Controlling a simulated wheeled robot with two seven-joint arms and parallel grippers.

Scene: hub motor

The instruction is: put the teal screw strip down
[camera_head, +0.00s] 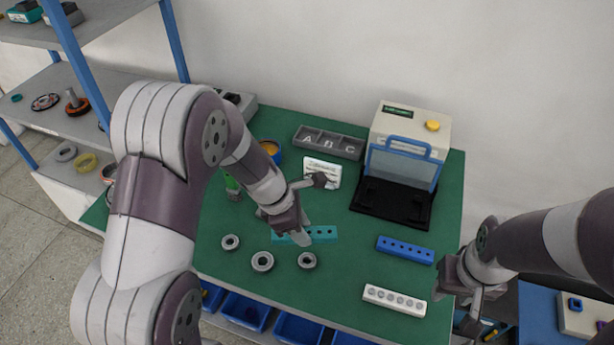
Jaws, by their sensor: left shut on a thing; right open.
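The teal screw strip (322,234) is a flat bar with a row of dark holes, low over the middle of the green table. My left gripper (303,236) is shut on its left part, and a finger hides some of it. I cannot tell whether the strip touches the table top. My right gripper (462,308) is open and empty at the table's right front edge, beside the white strip.
A blue strip (405,250) and a white strip (394,300) lie to the right. Several grey rings (262,261) lie in front. A machine with a blue-framed guard (402,165), a white card (321,173) and a lettered tray (328,143) stand behind.

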